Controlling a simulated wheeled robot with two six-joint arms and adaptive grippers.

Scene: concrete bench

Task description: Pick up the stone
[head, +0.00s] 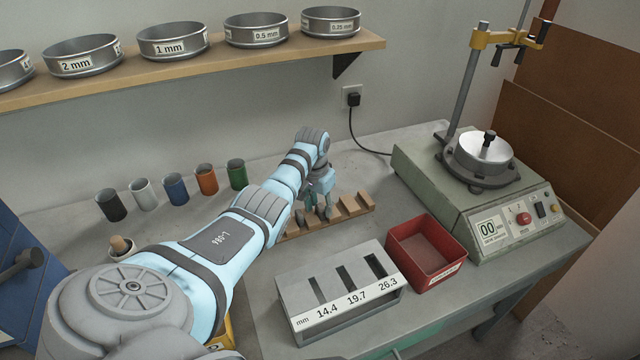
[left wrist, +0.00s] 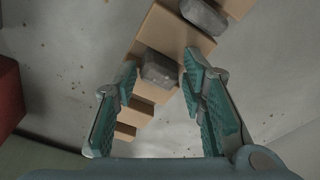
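A grey stone (left wrist: 163,70) sits on a stepped wooden rack (left wrist: 158,30) in the left wrist view. A second grey stone (left wrist: 205,15) lies on the rack farther up in that view. My left gripper (left wrist: 159,72) is open, with its teal fingers on either side of the first stone near the tips. I cannot tell whether the fingers touch it. In the head view my left gripper (head: 318,205) points down over the wooden rack (head: 355,205). It partly hides the stones there. My right gripper is not in view.
A green-grey machine (head: 430,185) stands at right. Several coloured cups (head: 175,190) line the back left, below a shelf of sieves (head: 175,40).

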